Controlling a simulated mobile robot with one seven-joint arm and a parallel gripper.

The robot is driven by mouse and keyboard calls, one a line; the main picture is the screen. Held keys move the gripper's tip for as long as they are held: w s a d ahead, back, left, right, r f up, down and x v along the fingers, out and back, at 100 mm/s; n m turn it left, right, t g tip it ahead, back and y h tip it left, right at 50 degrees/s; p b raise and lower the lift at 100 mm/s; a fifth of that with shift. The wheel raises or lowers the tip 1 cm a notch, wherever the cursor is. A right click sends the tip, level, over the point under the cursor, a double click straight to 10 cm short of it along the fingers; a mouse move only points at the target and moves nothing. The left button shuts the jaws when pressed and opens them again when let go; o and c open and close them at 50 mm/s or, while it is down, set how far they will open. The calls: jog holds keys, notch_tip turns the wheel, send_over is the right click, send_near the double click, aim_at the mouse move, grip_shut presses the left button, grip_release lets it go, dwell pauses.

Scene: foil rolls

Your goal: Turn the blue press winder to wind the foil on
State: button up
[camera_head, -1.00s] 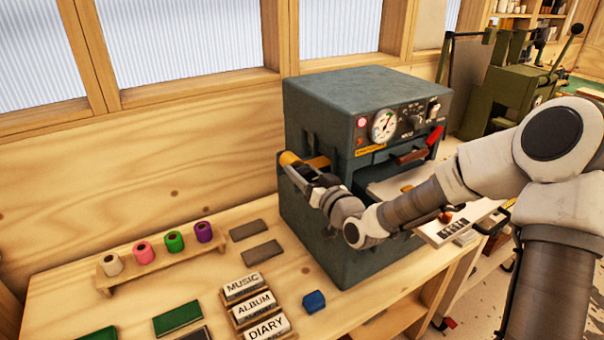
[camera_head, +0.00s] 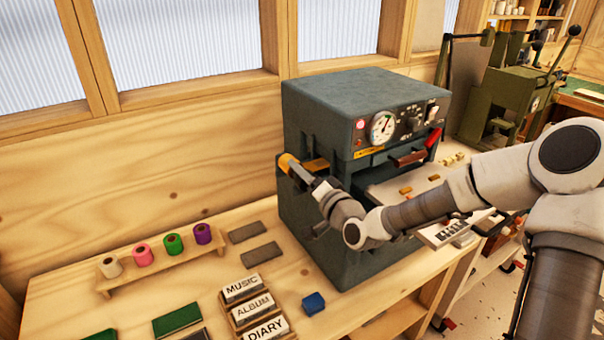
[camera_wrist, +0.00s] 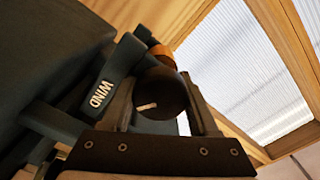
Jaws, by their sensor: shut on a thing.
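The blue-grey press (camera_head: 340,120) stands on the bench in the head view, with a dial and a red lever on its front. My gripper (camera_head: 308,180) is at the press's left side, beside a gold-yellow roll end (camera_head: 287,162). In the wrist view a dark round winder knob (camera_wrist: 162,88) with a pale mark sits between my fingers, and my gripper is shut on it. A blue-grey part lettered WIND (camera_wrist: 101,92) lies just left of the knob. An orange-gold piece (camera_wrist: 162,53) shows behind it. The winder is mostly hidden by my gripper in the head view.
Several coloured foil rolls stand on a wooden rack (camera_head: 128,284) at the left. Two grey plates (camera_head: 262,253), lettered blocks (camera_head: 241,288), a blue block (camera_head: 314,303) and a green book (camera_head: 178,319) lie on the bench. A green machine (camera_head: 512,95) stands behind right.

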jog(key=shift+f, duration=0.1)
dwell(0.4)
jog(key=o, duration=1.4)
jog(key=shift+s, duration=0.1)
jog(key=shift+f, duration=0.1)
